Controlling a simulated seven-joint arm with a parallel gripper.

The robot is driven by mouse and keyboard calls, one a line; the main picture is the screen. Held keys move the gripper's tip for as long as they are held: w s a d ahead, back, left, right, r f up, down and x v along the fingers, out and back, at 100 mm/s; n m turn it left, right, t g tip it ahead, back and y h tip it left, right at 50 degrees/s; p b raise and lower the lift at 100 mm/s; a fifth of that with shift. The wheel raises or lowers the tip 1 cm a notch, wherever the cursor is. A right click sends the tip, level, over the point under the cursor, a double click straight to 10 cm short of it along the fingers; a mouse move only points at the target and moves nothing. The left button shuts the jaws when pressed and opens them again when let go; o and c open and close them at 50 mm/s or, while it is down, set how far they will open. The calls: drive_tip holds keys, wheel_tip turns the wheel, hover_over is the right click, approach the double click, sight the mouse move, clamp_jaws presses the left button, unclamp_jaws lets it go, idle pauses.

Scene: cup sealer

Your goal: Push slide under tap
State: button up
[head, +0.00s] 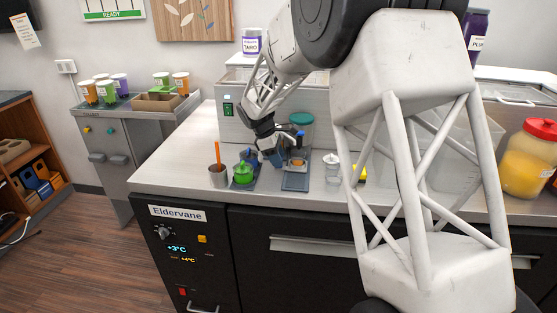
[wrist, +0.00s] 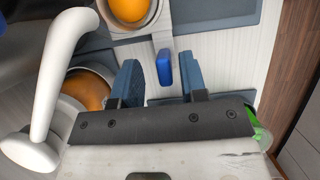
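The slide looks like a grey holder (wrist: 160,38) with an upright blue handle tab (wrist: 164,67) in the wrist view. A round cup with orange contents (wrist: 128,8) sits in it; in the head view the orange cup (head: 297,163) is on a grey-blue tray (head: 295,182). My gripper (wrist: 159,78) is open, with blue finger pads spread on either side of the tab; I see gaps and no clear contact. In the head view my gripper (head: 272,155) is low over the counter, left of the orange cup. I cannot clearly pick out the tap.
A green lidded container (head: 243,173) and a metal cup with an orange stick (head: 218,177) stand left of my gripper. A white cup-like item (head: 332,165) stands right. A curved white pipe (wrist: 65,50) and second orange round (wrist: 85,90) lie left in the wrist view.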

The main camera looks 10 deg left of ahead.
drive_tip(key=v, duration=0.6)
drive_tip(key=shift+r, duration=0.25)
drive_tip(key=shift+a, duration=0.15)
drive_tip(key=s+d+r+m+y, duration=0.1)
drive_tip(key=s+d+r+m, duration=0.4)
drive_tip(key=s+d, duration=0.6)
drive_tip(key=s+d+r+m+y, duration=0.1)
drive_tip(key=s+d+r+m, duration=0.4)
drive_tip(key=s+d, duration=0.55)
drive_tip(key=s+d+f+m+t+y, duration=0.1)
drive_tip(key=s+d+m, duration=0.3)
drive_tip(key=s, duration=1)
drive_tip(key=s+d+f+m+t+y, duration=0.1)
drive_tip(key=s+d+m, duration=0.3)
drive_tip(key=s, duration=0.9)
drive_tip(key=d+f, duration=0.1)
drive_tip(key=d, duration=0.2)
drive_tip(key=shift+s+d+t, duration=0.3)
drive_tip(key=shift+s+d, duration=0.1)
